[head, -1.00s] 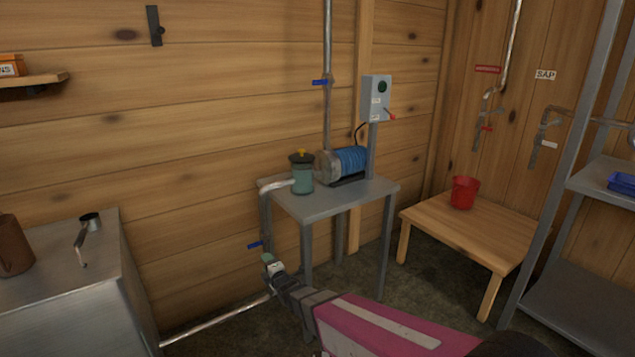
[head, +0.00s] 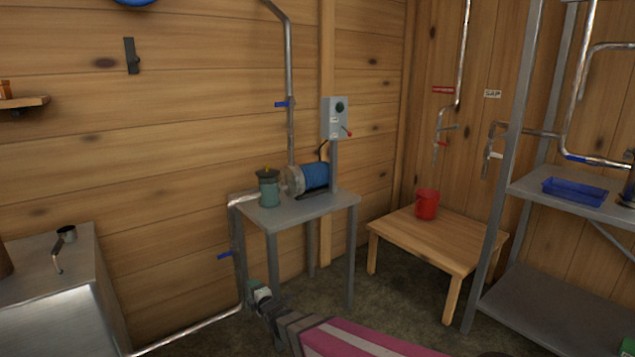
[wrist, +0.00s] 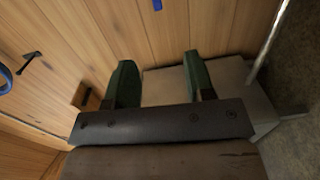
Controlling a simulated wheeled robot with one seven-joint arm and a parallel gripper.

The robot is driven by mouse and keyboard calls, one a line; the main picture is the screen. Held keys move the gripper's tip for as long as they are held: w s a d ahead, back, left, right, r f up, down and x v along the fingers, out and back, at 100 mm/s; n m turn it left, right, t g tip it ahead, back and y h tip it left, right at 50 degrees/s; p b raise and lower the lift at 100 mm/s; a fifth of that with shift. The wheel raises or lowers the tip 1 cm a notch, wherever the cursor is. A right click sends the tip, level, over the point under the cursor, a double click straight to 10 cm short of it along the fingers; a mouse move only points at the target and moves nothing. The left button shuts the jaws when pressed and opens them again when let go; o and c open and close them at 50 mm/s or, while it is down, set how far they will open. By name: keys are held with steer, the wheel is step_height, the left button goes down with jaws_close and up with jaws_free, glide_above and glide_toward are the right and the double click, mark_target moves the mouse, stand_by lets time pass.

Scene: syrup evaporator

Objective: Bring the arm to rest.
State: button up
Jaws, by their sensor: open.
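My arm reaches in from the bottom edge of the head view, with a pink link leading to my gripper (head: 258,288). The gripper is low in front of the grey metal table (head: 300,211), overlapping its left legs in the picture. I cannot tell the gap between them. In the wrist view, my gripper (wrist: 157,62) has its two dark green fingers well apart, with nothing held between them. Beyond the fingers are the plank wall and a grey metal box.
A pump with a blue motor (head: 314,177) and a green canister (head: 268,188) stand on the metal table. A steel pipe (head: 190,331) runs low at the left. A red bucket (head: 427,204) stands on a wooden table (head: 440,236). A metal shelf (head: 560,310) is at the right.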

steer(key=w+d+f+m+g+h, duration=0.2)
steer(key=d+m+g+h, duration=0.45)
steer(key=d+m, duration=1.15)
steer(key=s+d+r+m+g+h, duration=0.1)
steer(key=s+d, duration=0.3)
steer(key=d, duration=0.4)
steer(key=s+d+r+m+g+h, duration=0.1)
steer(key=s+d+m+g, duration=0.2)
steer(key=d, duration=0.5)
steer(key=s+d+r+m+g+h, duration=0.1)
steer(key=s+d+m+g+h, duration=0.1)
steer(key=s+d, duration=0.4)
steer(key=shift+s+d+r+m+g, duration=0.45)
steer(key=shift+d+g, duration=0.3)
steer(key=shift+d, duration=0.2)
steer(key=shift+f, duration=0.1)
